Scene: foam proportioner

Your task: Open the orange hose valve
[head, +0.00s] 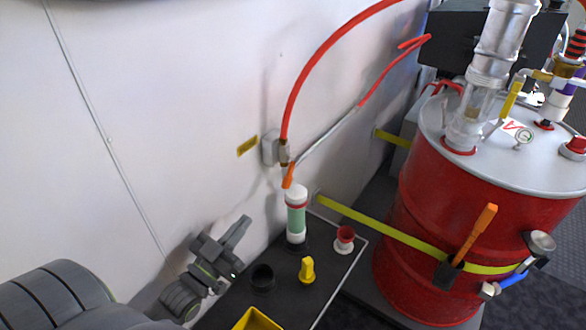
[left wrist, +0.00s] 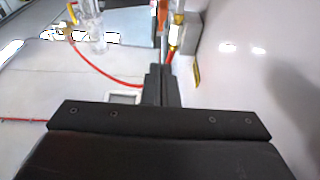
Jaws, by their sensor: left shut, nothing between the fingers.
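An orange valve handle (head: 288,175) hangs below a grey wall fitting (head: 272,150), where a red-orange hose (head: 300,80) comes down the white wall. In the left wrist view an orange piece (left wrist: 163,14) shows beyond my fingertips, close to the fitting; I take it for the same handle. My left gripper (head: 240,226) is low and left of the handle, near the wall, apart from it. In the left wrist view its fingers (left wrist: 160,84) are together with nothing between them. My right gripper is in neither view.
A black table (head: 325,265) below the valve carries a green-and-white cylinder (head: 296,215), a red-and-white cup (head: 344,238), a yellow knob (head: 307,270) and a yellow bin (head: 258,320). A strapped red drum (head: 430,220) with another orange lever (head: 476,232) stands at right.

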